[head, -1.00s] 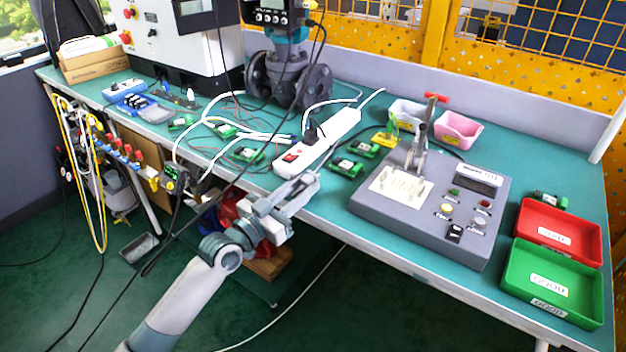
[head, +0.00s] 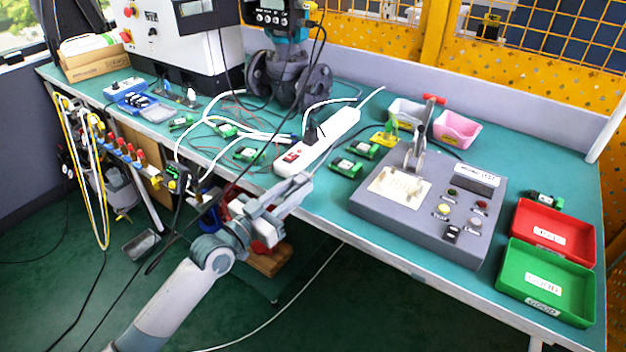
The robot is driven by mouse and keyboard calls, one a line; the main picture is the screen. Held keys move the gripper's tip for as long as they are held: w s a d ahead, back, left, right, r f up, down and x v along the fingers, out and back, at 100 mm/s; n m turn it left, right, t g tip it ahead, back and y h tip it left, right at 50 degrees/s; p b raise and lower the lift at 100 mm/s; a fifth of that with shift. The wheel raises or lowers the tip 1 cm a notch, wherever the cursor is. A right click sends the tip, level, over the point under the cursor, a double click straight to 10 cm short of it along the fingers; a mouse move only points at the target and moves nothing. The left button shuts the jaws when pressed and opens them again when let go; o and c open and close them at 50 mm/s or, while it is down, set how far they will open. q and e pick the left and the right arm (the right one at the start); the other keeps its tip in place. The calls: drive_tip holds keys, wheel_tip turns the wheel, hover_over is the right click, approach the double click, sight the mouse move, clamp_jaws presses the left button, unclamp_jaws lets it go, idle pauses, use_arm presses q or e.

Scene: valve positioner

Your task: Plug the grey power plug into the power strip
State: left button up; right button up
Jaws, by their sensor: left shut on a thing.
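The white power strip (head: 335,133) lies slantwise on the green bench near its front edge. It has a red switch at its near end, and a black plug with a cable stands in it. My left gripper (head: 302,181) is at the bench's front edge, just in front of the strip's near end. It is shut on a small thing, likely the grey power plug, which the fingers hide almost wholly. I cannot tell the plug's tilt. The gripper appears apart from the strip's sockets. My right gripper is not in view.
Green circuit boards (head: 345,167) lie beside the strip. A grey test fixture (head: 400,215) with a red-handled clamp stands to the right, with red (head: 552,232) and green (head: 545,282) trays beyond. A black cable crosses in front of the strip. White cables lie left of it.

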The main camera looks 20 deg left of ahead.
use_arm(q)
drive_tip(key=shift+s+a+r+p, duration=0.35)
drive_tip(key=shift+s+r+p, duration=0.3)
drive_tip(key=shift+s, duration=0.1)
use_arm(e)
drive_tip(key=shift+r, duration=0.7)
use_arm(q)
drive_tip(key=shift+s+a, duration=0.1)
drive_tip(key=shift+s, duration=0.05)
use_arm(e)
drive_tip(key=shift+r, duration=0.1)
